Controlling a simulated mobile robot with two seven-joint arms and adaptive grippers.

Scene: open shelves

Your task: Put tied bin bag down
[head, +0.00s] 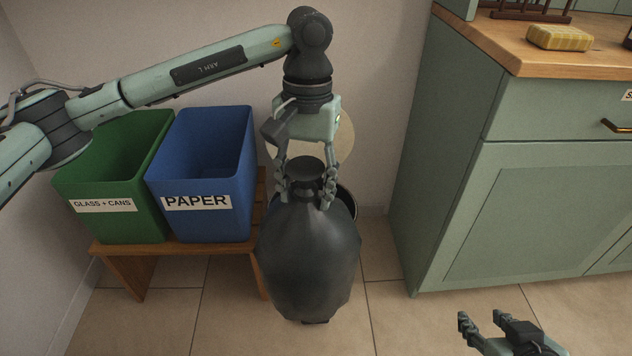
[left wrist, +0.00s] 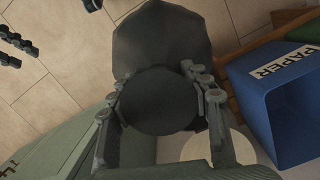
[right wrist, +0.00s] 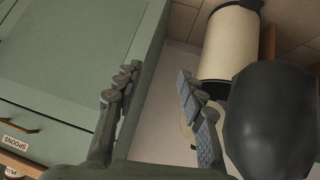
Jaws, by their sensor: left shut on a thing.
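The tied bin bag (head: 310,255) is dark grey and full, with a gathered neck and a round knot on top. My left gripper (head: 305,192) is shut around its neck from above, and the bag hangs upright below it. In the left wrist view the knot (left wrist: 158,102) sits between the fingers, with the bag body behind. In the right wrist view the bag (right wrist: 270,120) is at the right edge. Whether its underside touches the floor is unclear. My right gripper (head: 490,335) is open and empty at the lower right; its parted fingers also show in the right wrist view (right wrist: 158,72).
A cream round bin (right wrist: 230,45) stands behind the bag, mostly hidden in the head view. A green GLASS + CANS bin (head: 110,180) and a blue PAPER bin (head: 200,175) stand on a low wooden bench (head: 125,250). A green cabinet (head: 540,200) is at right. Tiled floor (head: 400,325) is clear before it.

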